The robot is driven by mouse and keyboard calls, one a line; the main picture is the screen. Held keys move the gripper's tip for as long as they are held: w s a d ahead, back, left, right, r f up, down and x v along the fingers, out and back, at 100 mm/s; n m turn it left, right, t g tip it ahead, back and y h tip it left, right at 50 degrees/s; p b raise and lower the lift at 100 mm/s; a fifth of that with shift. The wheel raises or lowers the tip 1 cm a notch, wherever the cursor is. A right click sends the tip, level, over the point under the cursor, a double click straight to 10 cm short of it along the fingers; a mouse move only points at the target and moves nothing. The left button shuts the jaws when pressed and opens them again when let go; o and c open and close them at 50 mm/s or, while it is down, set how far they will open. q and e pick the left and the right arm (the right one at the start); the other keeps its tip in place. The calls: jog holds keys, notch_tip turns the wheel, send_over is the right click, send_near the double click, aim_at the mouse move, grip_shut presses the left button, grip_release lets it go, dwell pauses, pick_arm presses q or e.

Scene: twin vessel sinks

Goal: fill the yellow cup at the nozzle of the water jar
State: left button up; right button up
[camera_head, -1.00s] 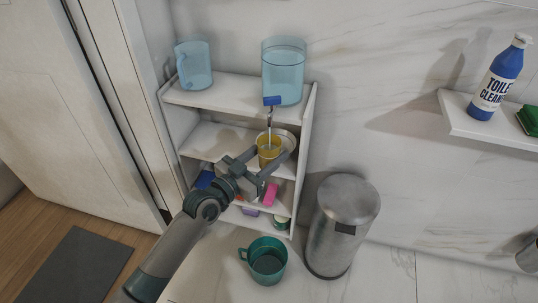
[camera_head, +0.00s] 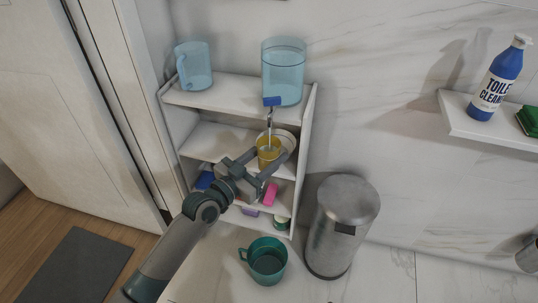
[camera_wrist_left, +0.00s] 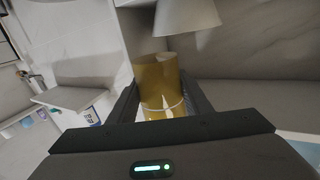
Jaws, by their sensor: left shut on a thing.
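The yellow cup (camera_head: 268,154) is upright below the water jar's blue nozzle (camera_head: 271,101). A thin pale stream runs from the nozzle down into the cup. The translucent blue water jar (camera_head: 284,70) stands on the shelf's top board. My left gripper (camera_head: 264,165) is shut on the cup, with a finger on each side of it. In the left wrist view the yellow cup (camera_wrist_left: 160,85) sits between the two dark fingers, with a pale shape above it. The level inside the cup is hard to tell. My right gripper is not in view.
A blue pitcher (camera_head: 194,66) stands left of the jar on the white shelf unit (camera_head: 225,88). A pink item (camera_head: 270,194) lies on a lower shelf. A side shelf holds toilet cleaner (camera_head: 497,80).

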pick_arm(q)
jog(key=s+a+p, duration=0.2)
jog(key=s+p, duration=0.1)
jog(key=s, duration=0.5)
jog(key=shift+a, duration=0.35)
jog(key=shift+s+r+p, duration=0.1)
jog(key=shift+s+p, duration=0.05)
jog(key=shift+p, duration=0.25)
jog(key=s+r+p, duration=0.1)
jog(key=s+a+r+p, duration=0.1)
jog(key=s+p, duration=0.1)
jog(key=s+r+p, duration=0.1)
jog(key=shift+s+a, duration=0.25)
jog(key=shift+s, duration=0.1)
